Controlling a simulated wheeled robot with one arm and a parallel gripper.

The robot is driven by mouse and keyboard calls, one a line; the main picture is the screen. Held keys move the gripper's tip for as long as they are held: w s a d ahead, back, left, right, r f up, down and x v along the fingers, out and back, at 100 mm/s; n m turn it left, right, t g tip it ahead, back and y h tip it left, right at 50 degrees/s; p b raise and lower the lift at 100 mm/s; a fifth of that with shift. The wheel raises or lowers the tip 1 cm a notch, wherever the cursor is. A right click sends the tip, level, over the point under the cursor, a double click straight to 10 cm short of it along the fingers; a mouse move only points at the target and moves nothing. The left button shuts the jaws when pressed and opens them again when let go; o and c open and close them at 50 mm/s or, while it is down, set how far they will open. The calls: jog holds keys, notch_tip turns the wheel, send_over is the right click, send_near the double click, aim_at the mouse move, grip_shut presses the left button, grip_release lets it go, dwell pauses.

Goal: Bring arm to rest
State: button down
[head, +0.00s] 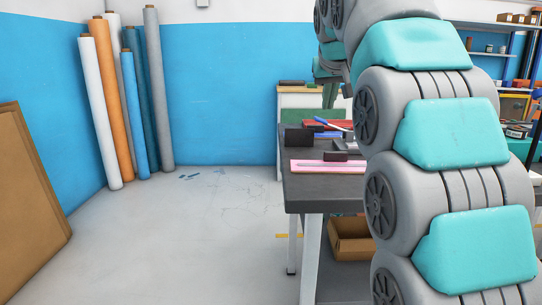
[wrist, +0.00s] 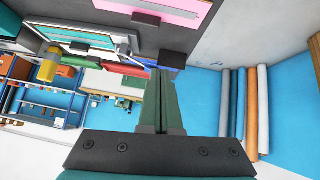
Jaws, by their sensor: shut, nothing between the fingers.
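My arm, grey with teal pads, rises along the right side of the head view and bends over at the top. My gripper (head: 330,103) shows small beyond it, hanging fingers-down in front of a pale cabinet. In the wrist view my gripper (wrist: 161,73) has its two green fingers side by side and closed, with nothing held. The fingertips appear near a dark block on the table in that view; I cannot tell the distance. Part of the arm is hidden behind its nearer links in the head view.
A dark-topped workbench (head: 310,193) stands ahead, with a pink board (head: 312,166) and black blocks on it. A cardboard box (head: 349,239) is beneath. Rolls (head: 153,90) lean at the back left; a brown board (head: 25,200) is at far left. The floor between is clear.

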jog(key=s+d+f+g, duration=0.3)
jog(key=s+f+g, duration=0.3)
jog(key=s+f, duration=1.4)
jog(key=s+f+g+y, duration=0.1)
jog(key=s+f+g, duration=0.3)
jog(key=s+f, duration=1.6)
jog(key=s+a, duration=0.1)
jog(key=s, duration=0.3)
jog(key=shift+f+g, duration=0.35)
jog(key=shift+g, duration=0.05)
jog(key=shift+w, duration=0.1)
